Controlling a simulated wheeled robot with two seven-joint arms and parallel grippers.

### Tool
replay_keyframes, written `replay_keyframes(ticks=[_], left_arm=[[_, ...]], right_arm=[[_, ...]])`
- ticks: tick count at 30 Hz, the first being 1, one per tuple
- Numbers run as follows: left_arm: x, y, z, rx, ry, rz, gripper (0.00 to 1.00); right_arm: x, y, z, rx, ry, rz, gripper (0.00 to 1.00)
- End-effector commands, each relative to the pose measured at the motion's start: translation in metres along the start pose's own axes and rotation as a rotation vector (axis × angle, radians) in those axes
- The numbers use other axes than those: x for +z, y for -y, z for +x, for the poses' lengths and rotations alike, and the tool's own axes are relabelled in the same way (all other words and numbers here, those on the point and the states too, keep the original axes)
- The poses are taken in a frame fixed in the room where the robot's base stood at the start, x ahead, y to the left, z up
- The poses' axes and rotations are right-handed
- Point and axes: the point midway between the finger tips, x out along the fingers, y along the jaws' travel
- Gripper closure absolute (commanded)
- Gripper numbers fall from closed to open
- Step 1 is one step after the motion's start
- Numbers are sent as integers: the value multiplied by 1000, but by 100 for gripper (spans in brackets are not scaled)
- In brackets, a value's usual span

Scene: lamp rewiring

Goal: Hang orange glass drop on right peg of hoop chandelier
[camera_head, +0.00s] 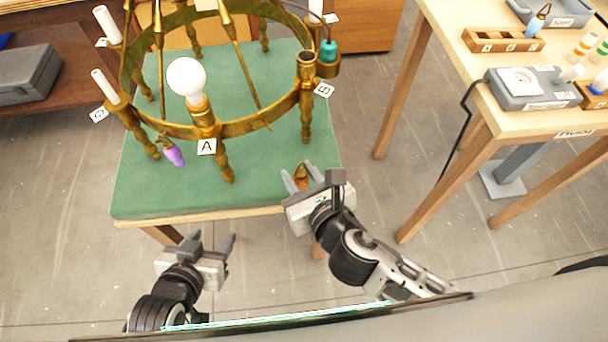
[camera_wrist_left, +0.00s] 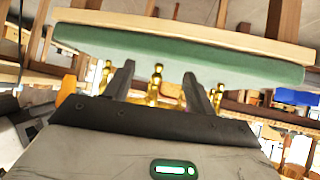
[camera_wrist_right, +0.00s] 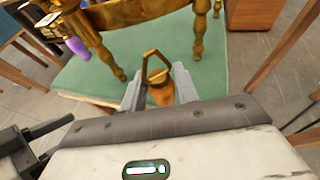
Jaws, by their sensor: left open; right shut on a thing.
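The brass hoop chandelier (camera_head: 255,124) stands on the green-topped table, with arms labelled A, B and G showing. A purple drop (camera_head: 174,154) hangs at its front left; it also shows in the right wrist view (camera_wrist_right: 77,47). My right gripper (camera_head: 298,180) is shut on the orange glass drop (camera_wrist_right: 161,93), whose brass loop points up between the fingers. It is in front of the chandelier's right front leg, near the table's front edge, apart from the hoop. My left gripper (camera_head: 211,245) is open and empty, in front of the table and below its edge.
The green table top (camera_head: 150,195) is clear at the front. A white bulb (camera_head: 187,77) stands on arm A and a teal drop (camera_head: 328,50) is at the right by arm B. A wooden side table (camera_head: 480,60) on the right holds trays and a grey device (camera_head: 530,88).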

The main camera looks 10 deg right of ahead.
Motion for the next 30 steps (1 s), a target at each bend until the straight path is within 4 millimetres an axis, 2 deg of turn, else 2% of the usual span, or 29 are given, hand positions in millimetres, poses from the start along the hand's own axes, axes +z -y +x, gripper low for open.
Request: replay_keyframes(ticks=[8,30], left_arm=[[-7,2,5,-1,-21,5,44],[5,-1,9,8,-17,2,44]], right_arm=[[7,-2,22,-1,2,0,96],[22,-8,72,-2,-1,1,96]])
